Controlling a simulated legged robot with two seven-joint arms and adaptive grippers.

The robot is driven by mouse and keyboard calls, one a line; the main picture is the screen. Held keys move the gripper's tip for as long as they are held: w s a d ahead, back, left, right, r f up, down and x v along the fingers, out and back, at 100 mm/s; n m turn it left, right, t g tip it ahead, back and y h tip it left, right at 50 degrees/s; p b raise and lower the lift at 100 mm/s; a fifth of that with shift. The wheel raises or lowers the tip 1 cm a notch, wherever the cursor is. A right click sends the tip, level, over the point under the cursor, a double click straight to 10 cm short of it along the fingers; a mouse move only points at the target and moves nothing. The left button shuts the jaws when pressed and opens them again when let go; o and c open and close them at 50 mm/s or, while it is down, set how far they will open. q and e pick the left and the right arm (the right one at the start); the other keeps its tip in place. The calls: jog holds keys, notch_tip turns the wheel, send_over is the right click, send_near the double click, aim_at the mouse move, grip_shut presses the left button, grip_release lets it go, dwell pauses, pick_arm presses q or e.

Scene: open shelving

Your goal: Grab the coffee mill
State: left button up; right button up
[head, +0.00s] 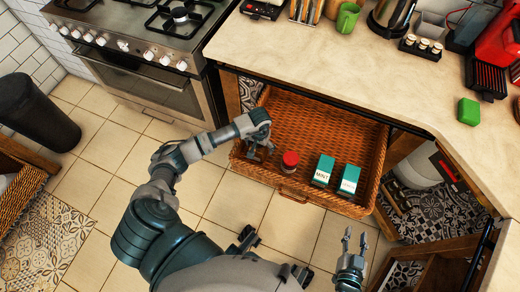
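No object is clearly recognisable as a coffee mill. A small jar with a red lid (290,161) stands in the pulled-out wicker drawer (335,125), and I cannot tell whether it is the mill. My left gripper (260,154) is over the left end of the drawer, to the left of the jar and apart from it. Its fingers look spread and empty. My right gripper (355,238) is outside the drawer, below its front right corner in the picture, with its fingers apart and nothing between them.
Two teal boxes (323,171) (349,179) stand right of the jar. The counter (350,62) above holds a green cup (347,18), a kettle (388,16), a green block (469,111) and a red machine (498,42). A stove (150,55) stands left. The drawer's back is empty.

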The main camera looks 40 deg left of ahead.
pick_arm(q)
jog(key=shift+s+a+f, duration=0.1)
jog(key=shift+a+f, duration=0.05)
jog(key=shift+a, duration=0.2)
jog(key=c, duration=1.6)
